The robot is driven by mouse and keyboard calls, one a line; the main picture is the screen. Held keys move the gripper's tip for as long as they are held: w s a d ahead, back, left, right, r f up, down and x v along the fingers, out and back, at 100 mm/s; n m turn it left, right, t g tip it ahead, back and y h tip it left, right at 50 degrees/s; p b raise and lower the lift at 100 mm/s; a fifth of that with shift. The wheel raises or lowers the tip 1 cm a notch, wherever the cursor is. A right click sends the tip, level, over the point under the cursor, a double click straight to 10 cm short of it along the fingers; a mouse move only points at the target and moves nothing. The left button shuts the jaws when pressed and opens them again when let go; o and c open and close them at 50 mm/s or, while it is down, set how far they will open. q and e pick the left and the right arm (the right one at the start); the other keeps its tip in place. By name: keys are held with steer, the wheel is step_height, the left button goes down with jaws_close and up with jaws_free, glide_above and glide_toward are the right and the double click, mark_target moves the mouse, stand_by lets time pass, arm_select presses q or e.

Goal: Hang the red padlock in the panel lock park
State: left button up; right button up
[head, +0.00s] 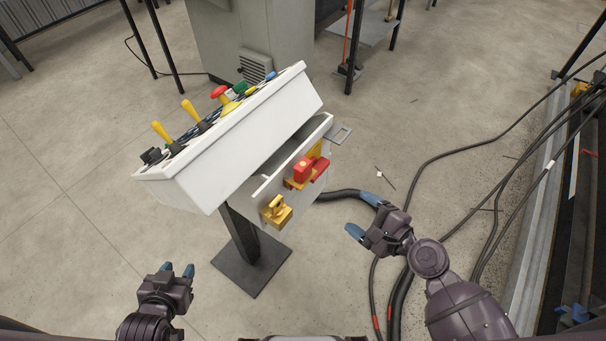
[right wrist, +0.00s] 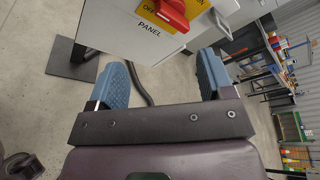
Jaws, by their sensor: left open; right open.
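The handle (right wrist: 172,12) shows in the right wrist view above the word PANEL. A second yellow bracket (head: 276,212), perhaps the lock park, is lower left on that front. My right gripper (head: 363,215) is open and empty, right of the box and apart from it. My left gripper (head: 178,268) is open and empty, low at left.
A white sloped console (head: 228,135) with yellow levers and a red mushroom button stands on a post with a dark base plate (head: 252,272). A grey cabinet (head: 235,40) stands behind. Black cables (head: 440,155) lie on the floor at right. Floor at left is clear.

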mark_target(307, 172)
steer(key=w+a+r+m+y, duration=0.1)
steer(key=a+m, duration=0.1)
steer(key=w+a+r+m+y, duration=0.1)
steer(key=w+a+m, duration=0.1)
steer(key=a+m, duration=0.1)
steer(key=w+a+r+m+y, duration=0.1)
steer(key=w+a+m+y, duration=0.1)
steer(key=a, duration=0.1)
steer(key=shift+w+r+m+g+b, duration=0.25)
steer(key=shift+r+m+g+b, duration=0.05)
steer(key=shift+g+b, duration=0.1)
steer(key=shift+w+a, duration=0.45)
steer(key=shift+a, duration=0.15)
steer(key=x, duration=0.3)
steer(key=shift+w+a, duration=0.55)
steer(key=shift+a, duration=0.1)
arm_select(q)
steer(key=shift+f, duration=0.5)
